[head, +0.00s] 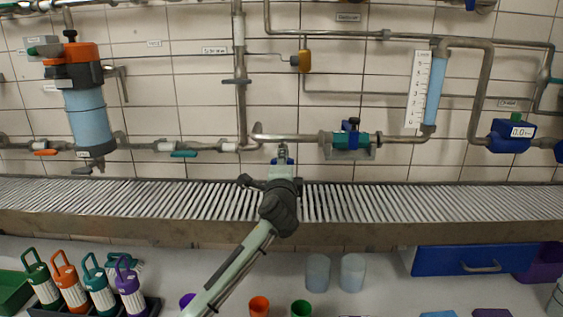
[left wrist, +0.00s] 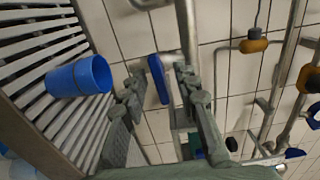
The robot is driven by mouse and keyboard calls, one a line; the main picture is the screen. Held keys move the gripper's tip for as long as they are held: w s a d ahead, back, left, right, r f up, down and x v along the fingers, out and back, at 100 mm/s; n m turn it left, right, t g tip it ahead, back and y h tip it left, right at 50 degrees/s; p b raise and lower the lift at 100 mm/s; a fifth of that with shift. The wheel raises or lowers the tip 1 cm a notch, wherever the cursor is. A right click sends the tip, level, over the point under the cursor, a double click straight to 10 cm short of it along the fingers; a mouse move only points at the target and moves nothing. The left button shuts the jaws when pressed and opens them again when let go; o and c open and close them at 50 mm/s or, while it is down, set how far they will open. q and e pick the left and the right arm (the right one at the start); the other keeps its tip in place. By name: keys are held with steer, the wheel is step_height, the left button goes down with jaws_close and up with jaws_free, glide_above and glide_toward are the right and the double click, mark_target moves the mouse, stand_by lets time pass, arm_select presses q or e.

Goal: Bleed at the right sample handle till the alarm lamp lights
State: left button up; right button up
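My left gripper (head: 281,172) is up at the wall piping, in front of the slatted ledge. In the left wrist view my left gripper (left wrist: 168,92) has its fingers apart, with a blue handle (left wrist: 158,78) showing between them. I cannot tell whether a finger touches the handle. The handle hangs on a grey pipe (left wrist: 187,25). In the head view my gripper mostly covers that spot. A blue cup (left wrist: 80,77) rests on the slats beside the handle; the head view does not show it clearly. An amber unit (head: 304,61) on the wall may be the alarm lamp; I see no clear glow. My right gripper is not in view.
A sight tube (head: 435,90) with blue fluid stands beside a white scale (head: 418,90). A blue meter (head: 511,135) at the right reads about 0.0. The slatted ledge (head: 400,203) is otherwise clear. Below are several bottles (head: 73,286), cups (head: 318,272) and a blue drawer (head: 455,261).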

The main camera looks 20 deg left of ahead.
arm_select(q)
steer(key=shift+w+a, duration=0.15)
steer(key=shift+w, duration=0.3)
steer(key=shift+c, duration=0.6)
